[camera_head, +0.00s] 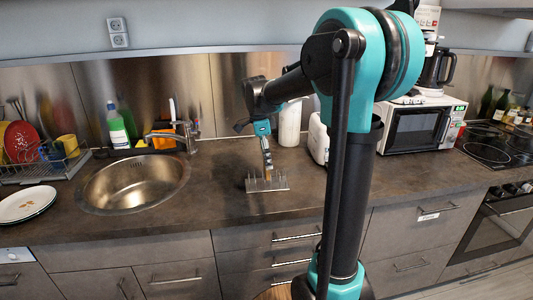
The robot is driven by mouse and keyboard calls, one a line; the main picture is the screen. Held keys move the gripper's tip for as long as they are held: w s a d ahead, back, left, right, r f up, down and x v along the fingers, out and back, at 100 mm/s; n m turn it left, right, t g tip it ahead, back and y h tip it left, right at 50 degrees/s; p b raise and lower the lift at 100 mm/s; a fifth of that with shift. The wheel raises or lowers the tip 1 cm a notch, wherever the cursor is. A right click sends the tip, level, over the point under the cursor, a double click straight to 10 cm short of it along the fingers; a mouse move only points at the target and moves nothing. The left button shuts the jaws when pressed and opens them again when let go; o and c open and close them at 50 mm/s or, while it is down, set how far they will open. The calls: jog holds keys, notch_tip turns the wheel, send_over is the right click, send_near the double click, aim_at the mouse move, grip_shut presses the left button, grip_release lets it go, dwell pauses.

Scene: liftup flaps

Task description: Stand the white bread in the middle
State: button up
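A small rack with upright metal prongs (280,184) stands on the dark counter, right of the sink. A narrow tan piece (268,175), probably the white bread seen edge-on, is upright at the middle of the rack, among the prongs. My gripper (267,164) points down directly above the rack, with its fingertips at the top of this piece. The fingers are too small to tell whether they are closed on it. I cannot tell whether the piece rests on the rack base.
A white toaster (318,140) and a paper roll (290,124) stand behind and right of the rack. A sink (135,185) with a tap (190,132) is at left. A microwave (415,126) is at right. The counter around the rack is clear.

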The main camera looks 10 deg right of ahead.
jog(key=shift+f, duration=1.8)
jog(key=o, duration=0.8)
jog(key=shift+r, duration=0.1)
jog(key=r, duration=0.4)
jog(key=a+r, duration=0.1)
jog(key=r, duration=0.6)
jog(key=shift+a+r, duration=0.35)
jog(key=shift+a, duration=0.05)
